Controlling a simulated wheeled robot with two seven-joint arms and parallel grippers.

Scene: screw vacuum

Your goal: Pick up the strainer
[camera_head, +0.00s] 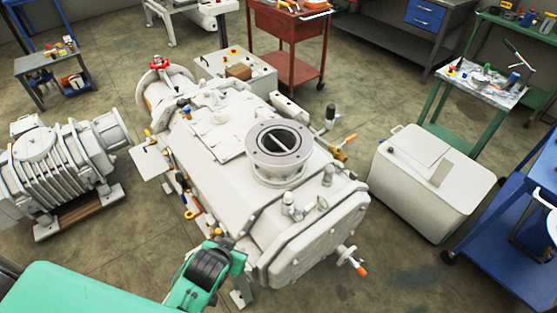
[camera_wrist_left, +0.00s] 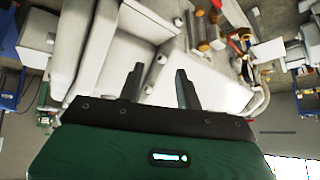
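The large cream screw vacuum pump (camera_head: 220,180) stands in the middle of the head view. On its top is a round flanged port (camera_head: 280,150). A dark round opening with a light bar across it, apparently the strainer (camera_head: 283,141), sits inside the port. My left arm comes in from the lower left, and its green end is by the pump's near left side, apart from the port. In the left wrist view the two dark fingers of my left gripper (camera_wrist_left: 158,78) are spread with nothing between them. I cannot make out the strainer there. My right gripper is not in view.
A ribbed grey machine (camera_head: 55,165) stands to the left. A white box-shaped bin (camera_head: 425,185) stands on the floor at the right. A green cart (camera_head: 480,95) with tools and a red cabinet (camera_head: 290,45) are behind. Valves and handles stick out around the pump's sides.

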